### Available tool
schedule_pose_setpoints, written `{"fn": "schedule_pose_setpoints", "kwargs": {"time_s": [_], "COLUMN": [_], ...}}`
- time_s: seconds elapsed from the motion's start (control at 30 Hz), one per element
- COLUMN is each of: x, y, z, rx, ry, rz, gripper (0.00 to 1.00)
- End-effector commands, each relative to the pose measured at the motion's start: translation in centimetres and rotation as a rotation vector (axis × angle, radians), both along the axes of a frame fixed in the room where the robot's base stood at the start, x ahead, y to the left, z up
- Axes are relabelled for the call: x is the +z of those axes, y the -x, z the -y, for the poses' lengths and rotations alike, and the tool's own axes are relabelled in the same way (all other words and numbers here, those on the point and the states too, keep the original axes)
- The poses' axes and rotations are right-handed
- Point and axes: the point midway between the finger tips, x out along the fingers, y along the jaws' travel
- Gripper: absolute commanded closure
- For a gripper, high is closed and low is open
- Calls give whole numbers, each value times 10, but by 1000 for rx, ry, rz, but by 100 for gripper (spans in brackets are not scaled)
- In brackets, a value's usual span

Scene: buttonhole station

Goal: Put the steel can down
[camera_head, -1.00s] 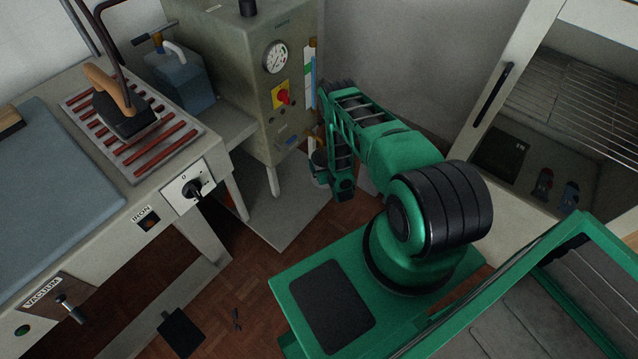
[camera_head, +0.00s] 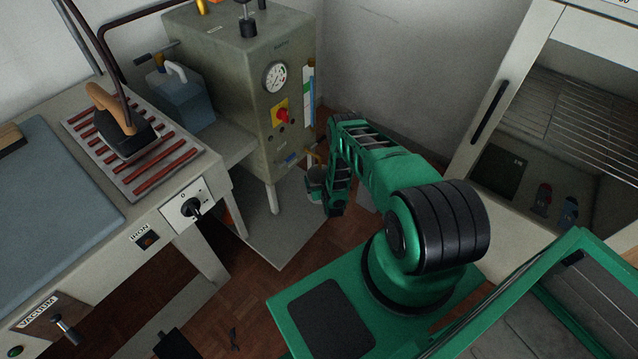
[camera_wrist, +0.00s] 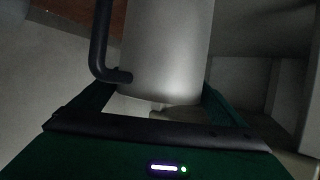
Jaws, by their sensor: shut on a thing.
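The steel can (camera_wrist: 165,50) is a pale grey metal cylinder with a black bent handle on its left side in the wrist view. My gripper (camera_wrist: 158,98) is shut on it, with a green finger on either side. The can's far end is cut off by the picture's top edge. In the head view a small grey part of the can (camera_head: 315,180) shows beside my wrist, low in front of the boiler cabinet. My arm hides much of the gripper there. I cannot tell whether the can touches anything below it.
The boiler cabinet (camera_head: 238,85) with a gauge and red knob stands behind, on legs over a pale floor plate (camera_head: 262,238). The ironing table (camera_head: 110,215) with an iron (camera_head: 120,128) is at left. A glass-fronted cabinet (camera_head: 528,60) stands at right.

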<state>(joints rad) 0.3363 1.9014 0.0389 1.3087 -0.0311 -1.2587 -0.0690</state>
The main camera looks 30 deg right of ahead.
Motion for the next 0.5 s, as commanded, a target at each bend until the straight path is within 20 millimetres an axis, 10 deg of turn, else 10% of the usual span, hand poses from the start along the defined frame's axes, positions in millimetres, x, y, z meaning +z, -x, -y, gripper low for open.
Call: {"fn": "schedule_pose_setpoints", "kwargs": {"time_s": [0.5], "x": [-19], "y": [-1], "z": [0], "rx": [0], "ry": [1], "rz": [2], "gripper": [55]}}
